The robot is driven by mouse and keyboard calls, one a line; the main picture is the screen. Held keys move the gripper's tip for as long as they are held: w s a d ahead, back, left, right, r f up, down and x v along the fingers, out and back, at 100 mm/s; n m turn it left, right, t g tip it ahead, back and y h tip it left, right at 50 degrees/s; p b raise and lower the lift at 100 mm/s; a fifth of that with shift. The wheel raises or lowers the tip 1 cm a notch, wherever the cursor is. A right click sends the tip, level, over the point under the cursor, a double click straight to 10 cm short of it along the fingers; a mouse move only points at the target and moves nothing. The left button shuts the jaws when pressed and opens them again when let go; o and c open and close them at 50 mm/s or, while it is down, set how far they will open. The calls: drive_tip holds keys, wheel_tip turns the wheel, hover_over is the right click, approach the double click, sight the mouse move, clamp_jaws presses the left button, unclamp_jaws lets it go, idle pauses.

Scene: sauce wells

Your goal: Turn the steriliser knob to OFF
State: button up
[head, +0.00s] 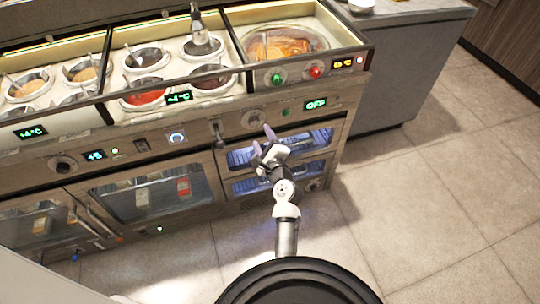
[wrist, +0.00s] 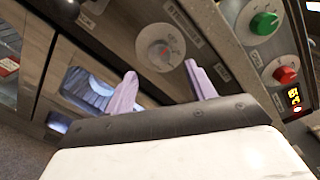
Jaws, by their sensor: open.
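The steriliser knob (head: 254,119) is a round, pale metal dial on the front panel, left of a small green light and a green display (head: 316,104) that appears to read OFF. My gripper (head: 264,146) is in front of the panel, just below the knob in the head view. In the wrist view its pale purple fingers (wrist: 160,72) are apart and empty, with the knob beyond the gap.
A green knob (head: 278,78) and a red knob (head: 316,71) sit above, under a sauce pan (head: 284,42). A lever switch (head: 218,133) is left of the steriliser knob. Lit glass drawers (head: 310,141) are below. The tiled floor (head: 430,190) at right is clear.

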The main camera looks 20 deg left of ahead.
drive_tip(key=b+v, duration=0.1)
drive_tip(key=v, duration=0.6)
drive_tip(key=shift+s+d, duration=0.2)
drive_tip(key=shift+s, duration=0.15)
drive_tip(key=shift+r, duration=0.15)
